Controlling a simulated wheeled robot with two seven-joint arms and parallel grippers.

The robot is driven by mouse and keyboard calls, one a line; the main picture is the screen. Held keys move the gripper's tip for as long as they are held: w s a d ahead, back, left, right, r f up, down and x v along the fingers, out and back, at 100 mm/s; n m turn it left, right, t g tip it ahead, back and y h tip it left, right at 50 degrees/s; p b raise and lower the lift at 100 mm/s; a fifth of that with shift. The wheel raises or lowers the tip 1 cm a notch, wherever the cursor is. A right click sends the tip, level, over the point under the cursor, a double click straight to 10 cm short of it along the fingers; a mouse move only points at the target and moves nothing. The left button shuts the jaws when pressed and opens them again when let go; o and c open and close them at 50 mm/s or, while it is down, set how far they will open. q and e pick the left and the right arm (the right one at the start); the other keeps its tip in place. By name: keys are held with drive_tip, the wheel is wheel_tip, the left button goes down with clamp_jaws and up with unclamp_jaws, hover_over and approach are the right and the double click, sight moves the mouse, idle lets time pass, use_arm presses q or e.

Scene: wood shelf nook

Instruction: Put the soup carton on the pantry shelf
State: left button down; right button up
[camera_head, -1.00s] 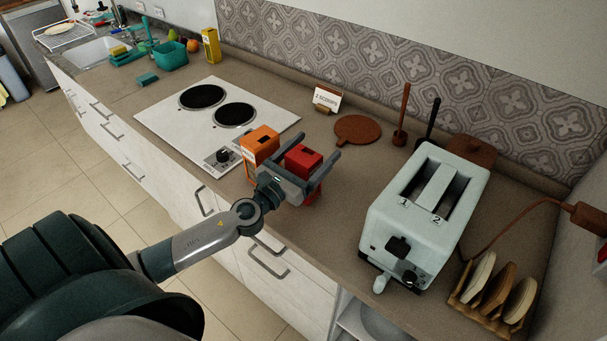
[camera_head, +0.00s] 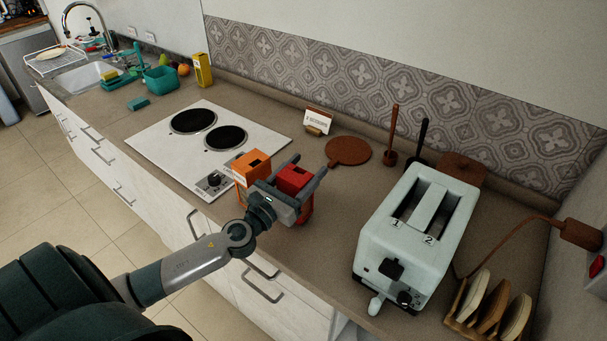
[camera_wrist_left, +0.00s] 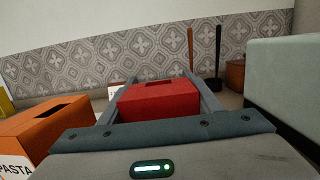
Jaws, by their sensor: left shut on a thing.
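The red carton (camera_head: 293,179) stands upright at the front of the counter, right of an orange carton. Its label is hidden, so I cannot read whether it says soup. My left gripper (camera_head: 308,168) is shut on it, with one finger along each side near its top. In the left wrist view the red carton (camera_wrist_left: 158,99) fills the space between the fingers of my left gripper (camera_wrist_left: 163,84). I cannot tell whether its base touches the counter. I cannot make out a pantry shelf. My right gripper is not in view.
The orange carton (camera_head: 251,168), marked PASTA in the wrist view (camera_wrist_left: 40,130), stands close left of the gripper. The cooktop (camera_head: 170,148) is behind it.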

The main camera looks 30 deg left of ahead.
use_arm(q)
drive_tip(key=s+d+r, duration=0.3)
drive_tip(key=d+r, duration=0.7)
drive_tip(key=d, duration=0.1)
drive_tip(key=shift+s+p, duration=0.25)
drive_tip(key=shift+p, duration=0.05)
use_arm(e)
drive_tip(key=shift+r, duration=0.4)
